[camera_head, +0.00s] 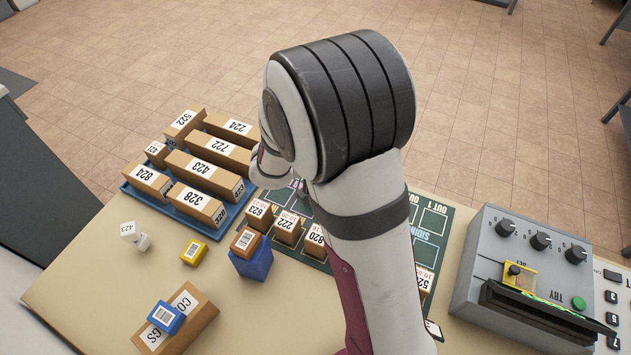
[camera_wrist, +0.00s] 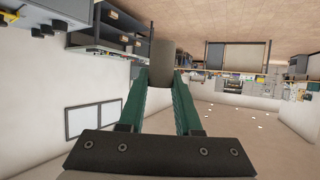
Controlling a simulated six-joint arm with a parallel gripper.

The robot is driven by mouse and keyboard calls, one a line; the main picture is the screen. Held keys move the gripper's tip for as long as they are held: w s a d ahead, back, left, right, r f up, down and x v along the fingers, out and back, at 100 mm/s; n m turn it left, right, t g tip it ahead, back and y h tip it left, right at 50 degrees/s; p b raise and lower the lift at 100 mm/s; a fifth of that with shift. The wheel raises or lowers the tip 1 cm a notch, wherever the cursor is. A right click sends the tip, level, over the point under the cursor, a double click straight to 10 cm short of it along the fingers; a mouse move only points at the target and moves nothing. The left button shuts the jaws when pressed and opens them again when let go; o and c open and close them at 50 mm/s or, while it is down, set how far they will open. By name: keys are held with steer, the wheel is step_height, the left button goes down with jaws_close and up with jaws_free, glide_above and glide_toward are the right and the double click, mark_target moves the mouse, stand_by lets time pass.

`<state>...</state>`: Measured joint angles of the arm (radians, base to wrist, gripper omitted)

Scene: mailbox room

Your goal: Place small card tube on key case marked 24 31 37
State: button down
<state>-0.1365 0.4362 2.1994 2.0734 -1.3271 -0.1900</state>
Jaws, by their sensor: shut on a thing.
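In the wrist view my gripper (camera_wrist: 161,74) has its two green fingers shut on a short brown-grey cylinder (camera_wrist: 161,58), which looks like the small card tube. The tube sits between the fingertips, held up off any surface that I can see. In the head view my arm covers the middle of the picture, and the gripper and tube are hidden behind it. I cannot make out a key case marked 24 31 37 in either view.
A blue tray (camera_head: 148,199) of numbered brown boxes stands at the left. A green mat (camera_head: 437,222) with small numbered boxes lies partly behind my arm. A grey control box (camera_head: 470,285) stands at the right. Small blue, yellow and brown boxes stand at the front left, with bare table between them.

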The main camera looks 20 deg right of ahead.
steer(key=w+a+f, duration=0.4)
steer(key=a, duration=0.1)
steer(key=w+a+f, duration=0.3)
steer(key=shift+a, duration=0.25)
steer(key=shift+f, duration=1.95)
steer(key=shift+f, duration=0.15)
steer(key=c, duration=0.6)
jaws_free()
